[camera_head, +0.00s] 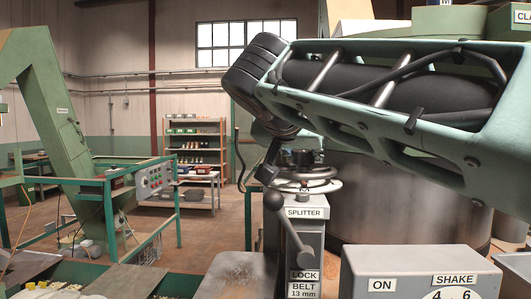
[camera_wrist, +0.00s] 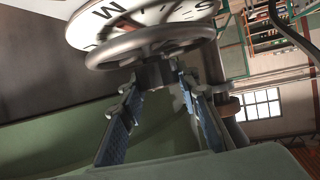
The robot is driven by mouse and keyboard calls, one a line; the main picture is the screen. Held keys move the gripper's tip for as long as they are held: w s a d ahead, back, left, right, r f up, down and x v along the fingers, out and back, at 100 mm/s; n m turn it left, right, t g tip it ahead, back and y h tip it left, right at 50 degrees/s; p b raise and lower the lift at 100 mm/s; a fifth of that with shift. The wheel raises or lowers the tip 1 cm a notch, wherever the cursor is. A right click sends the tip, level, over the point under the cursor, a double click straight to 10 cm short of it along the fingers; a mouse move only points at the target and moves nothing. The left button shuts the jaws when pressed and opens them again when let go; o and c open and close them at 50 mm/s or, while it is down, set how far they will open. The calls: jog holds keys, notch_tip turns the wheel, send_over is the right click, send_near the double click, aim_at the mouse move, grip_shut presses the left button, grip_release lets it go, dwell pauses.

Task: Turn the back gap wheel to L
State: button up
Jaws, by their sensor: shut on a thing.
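In the wrist view, a grey hand wheel (camera_wrist: 110,58) stands in front of a white dial (camera_wrist: 88,28) with black letters and marks. An M and an S can be read; the rest is cut off or covered, and I see no L. My gripper (camera_wrist: 158,78) has its two blue-padded fingers closed on a dark part at the wheel's near side. In the head view, a wheel with a pale disc (camera_head: 322,186) sits above the SPLITTER label. I cannot tell whether it is the same wheel. My arm covers much of that view, and my fingers are not clear there.
A lever with a dark ball (camera_head: 273,200) stands at the splitter box (camera_head: 306,226), near the LOCK and BELT 13 mm labels. A grey box (camera_head: 420,262) marked ON and SHAKE is at front right. A large metal drum (camera_head: 375,205) stands behind.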

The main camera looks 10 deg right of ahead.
jog(key=n+t+y, duration=0.1)
jog(key=n+y, duration=0.1)
jog(key=y, duration=0.1)
jog(key=shift+d+r+n, duration=0.1)
jog(key=shift+n, duration=0.3)
jog(key=n+y+p, duration=0.1)
jog(key=y, duration=0.1)
jog(key=n+y, duration=0.1)
jog(key=n, duration=0.1)
jog(key=shift+r+y+p, duration=0.2)
jog(key=shift+y+p, duration=0.2)
jog(key=shift+f+n+y+p, duration=0.2)
jog(key=shift+n+y+p, duration=0.7)
jog(key=shift+n+y, duration=0.65)
jog(key=shift+f+g+y, duration=0.1)
jog(key=shift+g+y, duration=0.15)
jog(key=shift+g, duration=0.05)
jog(key=o, duration=1.2)
jog(key=shift+a, duration=0.2)
jog(key=shift+s+d, duration=0.1)
jog(key=shift+d, duration=0.05)
